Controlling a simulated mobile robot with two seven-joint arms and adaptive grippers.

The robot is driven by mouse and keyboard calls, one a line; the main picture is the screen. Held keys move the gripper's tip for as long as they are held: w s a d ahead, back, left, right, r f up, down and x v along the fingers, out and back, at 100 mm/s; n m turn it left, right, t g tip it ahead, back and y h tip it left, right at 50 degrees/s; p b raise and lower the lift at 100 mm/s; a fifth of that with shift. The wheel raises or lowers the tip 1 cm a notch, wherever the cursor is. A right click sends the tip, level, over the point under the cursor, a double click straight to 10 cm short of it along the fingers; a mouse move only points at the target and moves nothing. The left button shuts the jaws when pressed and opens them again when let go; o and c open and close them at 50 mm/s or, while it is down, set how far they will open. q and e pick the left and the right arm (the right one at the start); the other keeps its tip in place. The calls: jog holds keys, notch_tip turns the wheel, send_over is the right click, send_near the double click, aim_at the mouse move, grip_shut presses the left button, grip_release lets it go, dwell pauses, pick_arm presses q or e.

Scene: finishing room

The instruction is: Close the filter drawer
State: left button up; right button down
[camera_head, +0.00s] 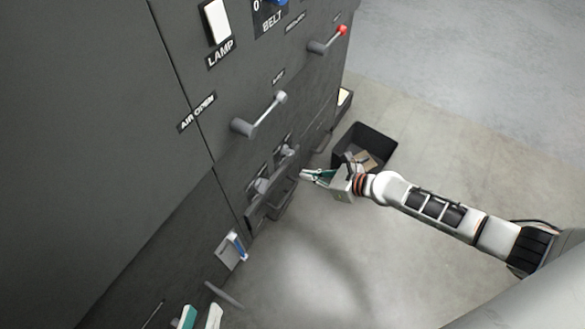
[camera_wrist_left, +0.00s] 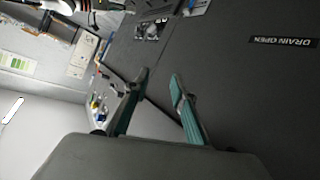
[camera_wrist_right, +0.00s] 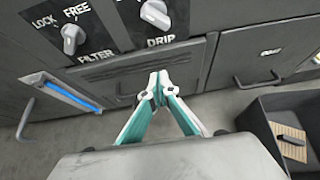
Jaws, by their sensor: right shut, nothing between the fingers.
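The filter drawer (camera_wrist_right: 150,72) is a dark grey front under the FILTER and DRIP labels in the right wrist view. In the head view the drawer (camera_head: 264,208) stands out from the cabinet face; how far is hard to tell. A grey knob (camera_wrist_right: 72,38) marked LOCK and FREE sits above it. My right gripper (camera_wrist_right: 159,80) is shut and empty, with its tips in front of the drawer; contact cannot be judged. In the head view my right gripper (camera_head: 306,175) is right of the drawer. My left gripper (camera_wrist_left: 159,80) is open and empty beside the cabinet, away from the drawer.
A black open bin (camera_head: 378,137) with a brown piece inside stands on the floor beyond my right gripper. Lever handles (camera_head: 262,115) project from the cabinet above the drawer. A blue-marked fitting (camera_head: 233,248) sits nearer me.

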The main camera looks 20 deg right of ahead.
aim_at(283, 165)
jog(key=w+a, duration=0.2)
jog(key=w, duration=0.1)
jog(key=shift+w+a+f, duration=0.1)
jog(key=shift+a+f, duration=0.15)
jog(key=shift+f, duration=0.15)
pick_arm(q)
jog(key=shift+s+d+n, duration=0.2)
jog(key=shift+d+n, duration=0.3)
jog(key=shift+d, duration=0.1)
pick_arm(e)
jog(key=shift+w+a, duration=0.4)
jog(key=shift+w, duration=0.1)
pick_arm(q)
jog(key=shift+f, duration=0.1)
pick_arm(e)
jog(key=shift+w+a+r, duration=0.15)
jog(key=shift+w+a, duration=0.5)
jog(key=shift+w, duration=0.25)
pick_arm(q)
jog(key=shift+s+a, duration=0.1)
jog(key=shift+a, duration=0.05)
pick_arm(e)
jog(key=shift+r, duration=0.1)
